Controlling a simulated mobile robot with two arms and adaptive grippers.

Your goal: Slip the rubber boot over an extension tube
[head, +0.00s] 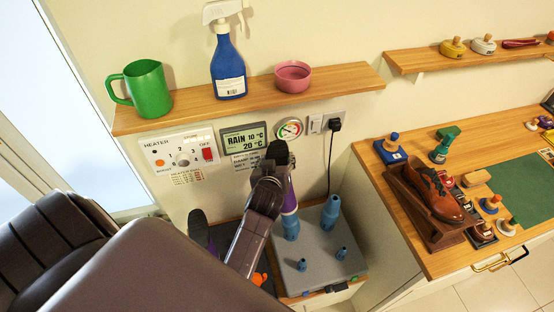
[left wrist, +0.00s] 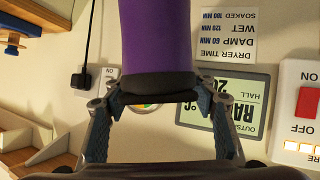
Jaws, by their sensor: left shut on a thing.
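My left gripper (head: 278,152) is shut on a purple rubber boot (head: 290,195). In the left wrist view the fingers (left wrist: 158,110) press on both sides of the boot's dark band, with the purple shaft (left wrist: 147,35) beyond. In the head view the purple shaft hangs down, and its lower end meets the top of a blue extension tube (head: 291,226) in the picture. I cannot tell whether it is around the tube. A second tall blue tube (head: 331,213) stands bare to the right. My right gripper is not in view.
The grey dryer base (head: 322,262) also bears short blue tubes (head: 341,253). Another dark boot (head: 199,229) stands left of my arm. Above are the heater panel (head: 180,155), the display (head: 243,139) and a shelf (head: 185,103). The shoe bench (head: 395,205) is at the right.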

